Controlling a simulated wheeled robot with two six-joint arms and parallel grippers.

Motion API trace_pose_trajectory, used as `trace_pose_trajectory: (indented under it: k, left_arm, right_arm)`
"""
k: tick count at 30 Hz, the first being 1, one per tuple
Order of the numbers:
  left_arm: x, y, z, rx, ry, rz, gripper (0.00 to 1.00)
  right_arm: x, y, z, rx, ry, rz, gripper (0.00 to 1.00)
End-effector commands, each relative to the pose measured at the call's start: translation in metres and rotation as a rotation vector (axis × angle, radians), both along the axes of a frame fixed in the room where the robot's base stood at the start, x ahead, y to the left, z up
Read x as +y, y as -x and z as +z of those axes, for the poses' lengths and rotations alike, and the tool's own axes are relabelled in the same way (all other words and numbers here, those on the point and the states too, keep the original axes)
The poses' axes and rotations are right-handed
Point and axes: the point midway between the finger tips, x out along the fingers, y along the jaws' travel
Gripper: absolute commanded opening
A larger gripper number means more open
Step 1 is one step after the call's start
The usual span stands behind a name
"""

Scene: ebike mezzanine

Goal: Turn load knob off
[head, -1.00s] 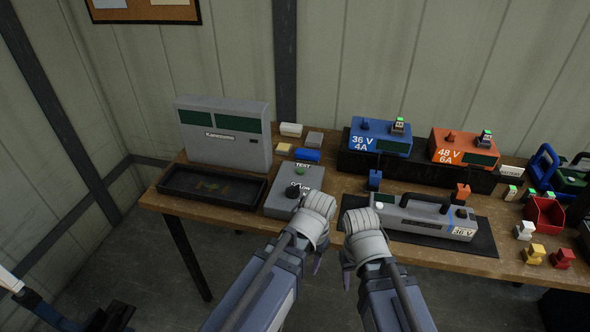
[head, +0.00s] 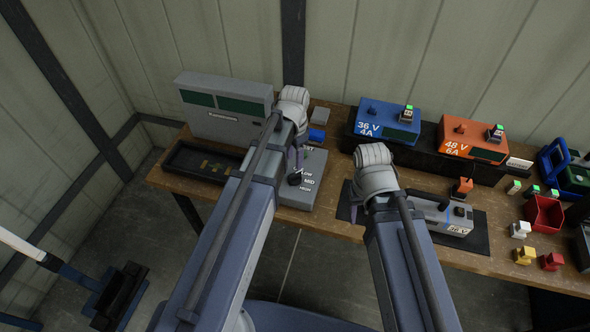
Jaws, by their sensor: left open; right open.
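The grey load box (head: 314,162) stands on the bench left of centre, with LOW, MID and HIGH marked on its top. Its dark round load knob (head: 294,179) shows at the left of these labels. Which mark the knob points to is too small to tell. My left gripper (head: 296,165) is open, with its fingers pointing down just above or beside the knob; I cannot tell whether they touch it. My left arm hides the box's left part. My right gripper (head: 355,208) is open and empty over the bench front, near the grey 36 V battery (head: 440,218).
The grey tester cabinet (head: 222,108) and black tray (head: 197,161) are on the left. A blue charger (head: 386,122) and an orange charger (head: 471,138) stand on a black shelf behind. A red bin (head: 543,213) and small coloured connectors lie to the right.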

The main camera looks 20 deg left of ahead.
Motion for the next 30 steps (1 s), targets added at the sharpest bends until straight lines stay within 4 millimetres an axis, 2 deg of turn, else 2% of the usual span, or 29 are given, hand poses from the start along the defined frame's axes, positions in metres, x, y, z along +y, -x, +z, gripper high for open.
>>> trace_pose_trajectory:
  k: [18, 30]
  left_arm:
    - [0.000, 0.000, -0.070, 0.000, 0.000, 0.001, 0.50]
    - [0.000, 0.000, -0.074, 0.000, 0.000, 0.001, 0.50]
  right_arm:
    - [0.000, 0.000, -0.070, 0.000, 0.001, 0.001, 0.50]
    - [0.000, 0.000, -0.074, 0.000, 0.001, 0.000, 0.50]
